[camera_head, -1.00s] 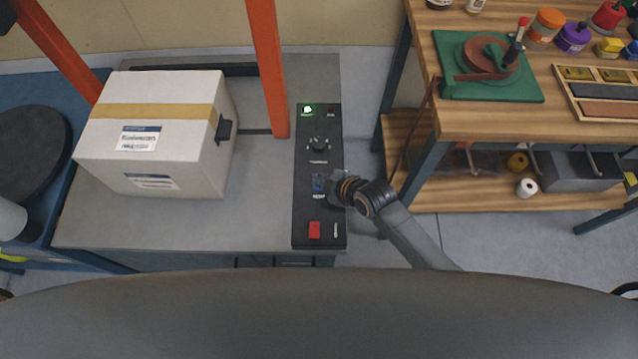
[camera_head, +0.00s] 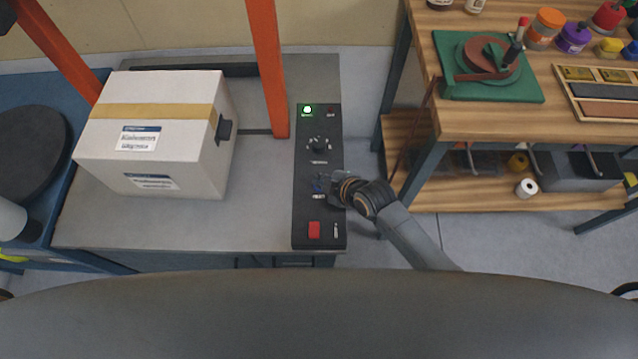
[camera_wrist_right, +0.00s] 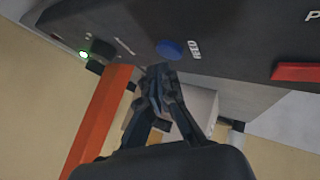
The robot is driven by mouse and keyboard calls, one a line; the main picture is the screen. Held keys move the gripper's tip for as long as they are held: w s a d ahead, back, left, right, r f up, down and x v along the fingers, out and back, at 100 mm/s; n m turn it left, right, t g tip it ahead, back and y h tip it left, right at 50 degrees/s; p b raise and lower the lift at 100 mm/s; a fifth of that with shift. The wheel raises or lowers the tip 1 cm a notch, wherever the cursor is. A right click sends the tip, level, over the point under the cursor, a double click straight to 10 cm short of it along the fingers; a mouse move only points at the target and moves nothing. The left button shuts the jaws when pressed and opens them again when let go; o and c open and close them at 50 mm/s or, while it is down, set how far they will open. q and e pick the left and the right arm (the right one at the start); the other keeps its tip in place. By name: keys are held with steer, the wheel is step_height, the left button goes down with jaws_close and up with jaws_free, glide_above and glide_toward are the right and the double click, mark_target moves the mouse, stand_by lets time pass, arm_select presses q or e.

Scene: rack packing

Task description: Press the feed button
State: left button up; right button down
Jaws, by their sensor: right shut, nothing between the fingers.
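The black control panel (camera_head: 308,218) runs along the right edge of the grey machine table. The blue feed button (camera_wrist_right: 170,49) shows clear in the right wrist view, with a "FEED" label beside it. In the head view the blue button (camera_head: 318,188) is partly covered by my right gripper. My right gripper (camera_wrist_right: 157,72) is shut and empty, its fingertips close by the blue button; I cannot tell whether they touch it. In the head view the right gripper (camera_head: 326,182) reaches over the panel from the right. My left gripper is not in view.
A red button (camera_head: 314,230), a black knob (camera_head: 318,145) and a lit green lamp (camera_head: 307,109) share the panel. A white taped box (camera_head: 150,150) sits left of the orange post (camera_head: 267,70). A wooden workbench (camera_head: 480,120) stands at the right.

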steer(key=shift+f, duration=0.3)
steer(key=shift+f+b, duration=0.3)
steer(key=shift+f, duration=0.15)
stand_by(0.8)
steer(key=shift+r, duration=0.1)
steer(key=shift+r+p, duration=0.75)
steer(key=shift+p, duration=0.2)
step_height(320, 180, up, 5)
steer(key=p, duration=0.5)
stand_by(0.6)
